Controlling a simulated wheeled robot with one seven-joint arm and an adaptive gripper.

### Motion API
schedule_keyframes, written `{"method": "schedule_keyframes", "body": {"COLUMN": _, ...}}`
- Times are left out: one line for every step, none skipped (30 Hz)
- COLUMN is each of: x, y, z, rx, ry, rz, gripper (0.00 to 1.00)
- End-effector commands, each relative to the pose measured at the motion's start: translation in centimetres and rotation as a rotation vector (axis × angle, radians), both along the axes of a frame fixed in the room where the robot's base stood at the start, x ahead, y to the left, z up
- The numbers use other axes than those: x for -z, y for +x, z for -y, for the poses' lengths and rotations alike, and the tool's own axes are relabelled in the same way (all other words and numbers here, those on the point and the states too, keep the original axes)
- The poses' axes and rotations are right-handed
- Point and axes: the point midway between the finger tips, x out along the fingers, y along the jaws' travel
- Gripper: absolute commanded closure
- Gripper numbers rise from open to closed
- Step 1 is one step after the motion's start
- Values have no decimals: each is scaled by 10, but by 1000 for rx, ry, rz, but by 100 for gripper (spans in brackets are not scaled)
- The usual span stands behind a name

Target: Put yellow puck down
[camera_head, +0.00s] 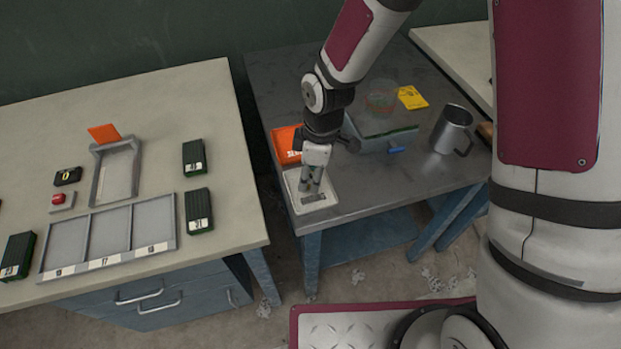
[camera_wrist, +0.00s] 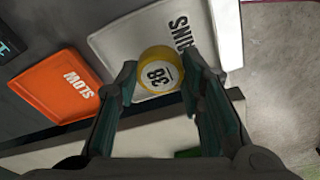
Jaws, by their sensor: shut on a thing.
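The yellow puck (camera_wrist: 161,70), with a white face marked 38, is between the fingertips of my gripper (camera_wrist: 160,82) in the wrist view. My gripper is shut on it, and it is over the white tray (camera_wrist: 118,47) with dark lettering that is partly covered. I cannot tell whether the puck touches the tray. In the head view my gripper (camera_head: 312,182) points down over the same white tray (camera_head: 294,200) at the near left corner of the grey metal table (camera_head: 375,203). The puck is not clearly visible there.
An orange tray (camera_wrist: 58,86) marked SLOW lies beside the white one. On the metal table are a grey-blue bin (camera_head: 372,146), a metal mug (camera_head: 453,130) and a yellow card (camera_head: 412,97). A pale bench (camera_head: 215,110) with a three-part tray (camera_head: 109,233) stands left, across a gap.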

Motion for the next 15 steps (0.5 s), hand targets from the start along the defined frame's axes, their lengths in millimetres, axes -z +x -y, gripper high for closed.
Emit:
{"method": "schedule_keyframes", "body": {"x": 8, "y": -2, "z": 0, "rx": -2, "ry": -1, "rz": -5, "gripper": 88}}
{"method": "schedule_keyframes", "body": {"x": 12, "y": -2, "z": 0, "rx": -1, "ry": -1, "rz": -4, "gripper": 88}}
{"method": "schedule_keyframes", "body": {"x": 17, "y": -2, "z": 0, "rx": 0, "ry": -2, "rz": -4, "gripper": 88}}
{"method": "schedule_keyframes", "body": {"x": 19, "y": -1, "z": 0, "rx": 0, "ry": -1, "rz": -3, "gripper": 88}}
{"method": "schedule_keyframes", "body": {"x": 21, "y": -1, "z": 0, "rx": -1, "ry": 0, "rz": -1, "gripper": 88}}
{"method": "schedule_keyframes", "body": {"x": 22, "y": -1, "z": 0, "rx": -1, "ry": 0, "rz": 0, "gripper": 88}}
{"method": "schedule_keyframes", "body": {"x": 22, "y": 0, "z": 0, "rx": -1, "ry": 0, "rz": 0, "gripper": 88}}
{"method": "schedule_keyframes", "body": {"x": 21, "y": 0, "z": 0, "rx": 0, "ry": 0, "rz": 1, "gripper": 88}}
{"method": "schedule_keyframes", "body": {"x": 21, "y": 0, "z": 0, "rx": 0, "ry": 0, "rz": 1, "gripper": 88}}
{"method": "schedule_keyframes", "body": {"x": 21, "y": 0, "z": 0, "rx": 0, "ry": 0, "rz": 1, "gripper": 88}}
{"method": "schedule_keyframes", "body": {"x": 21, "y": 0, "z": 0, "rx": 0, "ry": 0, "rz": 0, "gripper": 88}}
{"method": "schedule_keyframes", "body": {"x": 22, "y": 0, "z": 0, "rx": 0, "ry": 0, "rz": 0, "gripper": 88}}
{"method": "schedule_keyframes", "body": {"x": 22, "y": 0, "z": 0, "rx": 0, "ry": 0, "rz": 0, "gripper": 88}}
{"method": "schedule_keyframes", "body": {"x": 23, "y": 0, "z": 0, "rx": -1, "ry": 0, "rz": 0, "gripper": 88}}
{"method": "schedule_keyframes", "body": {"x": 24, "y": 0, "z": 0, "rx": -1, "ry": 0, "rz": -1, "gripper": 88}}
